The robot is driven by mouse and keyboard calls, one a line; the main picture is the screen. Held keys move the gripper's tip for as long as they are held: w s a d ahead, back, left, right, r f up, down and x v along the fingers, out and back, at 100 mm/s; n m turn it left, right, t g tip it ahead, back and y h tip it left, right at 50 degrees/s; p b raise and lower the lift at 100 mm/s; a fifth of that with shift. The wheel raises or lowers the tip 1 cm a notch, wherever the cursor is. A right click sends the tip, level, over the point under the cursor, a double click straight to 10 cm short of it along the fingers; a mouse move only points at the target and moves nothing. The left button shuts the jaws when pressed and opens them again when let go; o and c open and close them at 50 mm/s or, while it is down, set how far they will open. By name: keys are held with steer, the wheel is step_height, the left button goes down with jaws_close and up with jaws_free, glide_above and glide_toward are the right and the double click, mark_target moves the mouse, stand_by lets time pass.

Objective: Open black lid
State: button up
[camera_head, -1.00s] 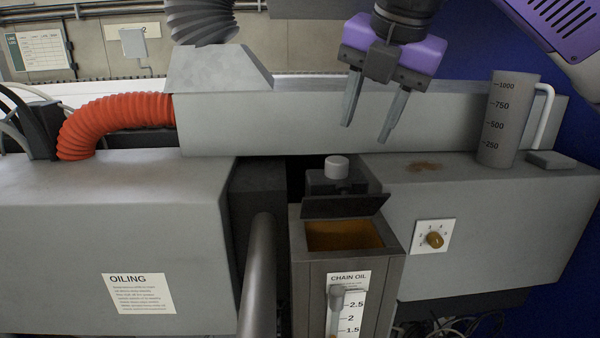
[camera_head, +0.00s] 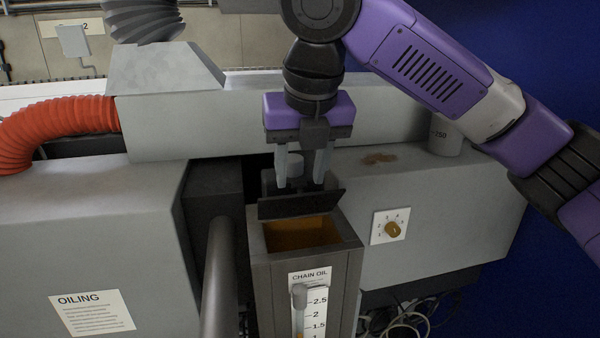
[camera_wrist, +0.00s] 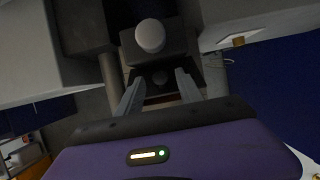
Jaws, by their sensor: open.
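The black lid (camera_head: 301,204) stands tilted up at the back edge of the chain oil tank (camera_head: 262,268). The tank's opening shows brown oil inside. A black block with a pale round cap (camera_head: 295,168) is behind the lid, partly hidden by the fingers. In the wrist view the cap (camera_wrist: 150,36) lies beyond the fingertips (camera_wrist: 157,78). I cannot tell whether a finger touches the lid.
A grey machine body with a dial (camera_head: 394,229) is to the right, and a measuring jug (camera_head: 446,138) on it is mostly hidden by my arm. A grey box with an oiling sign (camera_head: 92,313) is to the left. A dark pipe (camera_head: 219,275) stands left of the tank.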

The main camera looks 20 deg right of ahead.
steer(key=shift+w+f, duration=0.2)
steer(key=shift+f, duration=0.35)
jaws_close()
stand_by(1.1)
